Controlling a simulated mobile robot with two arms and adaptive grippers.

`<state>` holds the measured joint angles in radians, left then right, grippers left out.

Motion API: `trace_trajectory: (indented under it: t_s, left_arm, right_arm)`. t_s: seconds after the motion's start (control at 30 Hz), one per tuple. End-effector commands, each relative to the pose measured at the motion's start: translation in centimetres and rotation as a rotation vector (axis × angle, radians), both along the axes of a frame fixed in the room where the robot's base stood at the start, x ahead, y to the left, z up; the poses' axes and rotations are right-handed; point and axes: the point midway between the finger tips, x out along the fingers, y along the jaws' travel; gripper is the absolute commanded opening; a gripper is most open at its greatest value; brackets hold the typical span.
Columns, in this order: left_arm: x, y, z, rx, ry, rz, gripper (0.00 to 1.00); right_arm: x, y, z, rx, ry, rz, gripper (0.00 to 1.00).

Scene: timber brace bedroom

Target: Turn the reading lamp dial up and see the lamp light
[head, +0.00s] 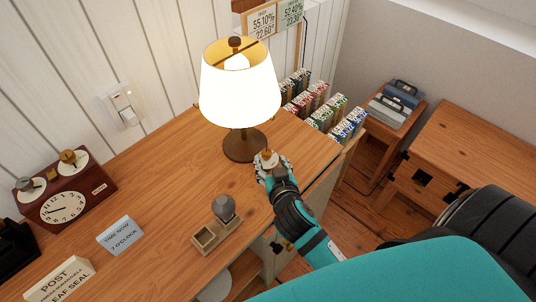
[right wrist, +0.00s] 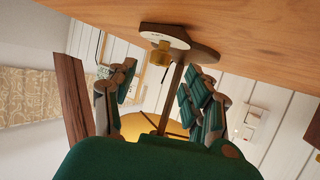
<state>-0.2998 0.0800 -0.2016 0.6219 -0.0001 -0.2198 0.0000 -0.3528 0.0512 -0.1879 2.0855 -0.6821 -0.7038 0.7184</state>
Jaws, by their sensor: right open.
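The reading lamp (head: 240,95) stands on the wooden desk against the wall, and its cream shade glows with a bright bulb inside. Its dark round base and stem rest on the desk top. The dial, a brass knob on a pale round plate, is in front of the base; the knob shows in the right wrist view (right wrist: 160,54). In the head view the dial is partly hidden by my right gripper (head: 272,168). My right gripper is open, its fingers spread on either side of the line to the knob, with nothing clearly held. My left gripper is out of view.
A small wooden holder with a grey-topped stamp (head: 224,208) stands left of my right arm. A clock box (head: 64,198), a time card (head: 120,236) and a post sign (head: 60,279) are further left. Rows of small boxes (head: 325,108) stand right of the lamp.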

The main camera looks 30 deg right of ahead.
Motion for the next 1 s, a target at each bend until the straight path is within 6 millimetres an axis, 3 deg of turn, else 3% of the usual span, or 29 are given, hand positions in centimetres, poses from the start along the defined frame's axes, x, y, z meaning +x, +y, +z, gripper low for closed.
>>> trace_trajectory:
  t_s: [0.1,0.3,0.67,1.0]
  left_arm:
    - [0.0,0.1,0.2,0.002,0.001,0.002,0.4]
    - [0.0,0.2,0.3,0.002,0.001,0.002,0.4]
    - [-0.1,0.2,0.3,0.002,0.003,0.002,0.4]
    - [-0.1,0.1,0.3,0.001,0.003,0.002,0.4]
  right_arm:
    - [1.9,-0.5,-0.7,-0.002,-0.001,-0.001,0.51]
    - [3.6,-0.9,-1.5,0.0,0.0,0.0,0.51]
    - [3.9,-1.0,-1.7,0.001,0.0,0.001,0.5]
    - [3.9,-1.0,-1.7,0.002,0.001,0.001,0.05]
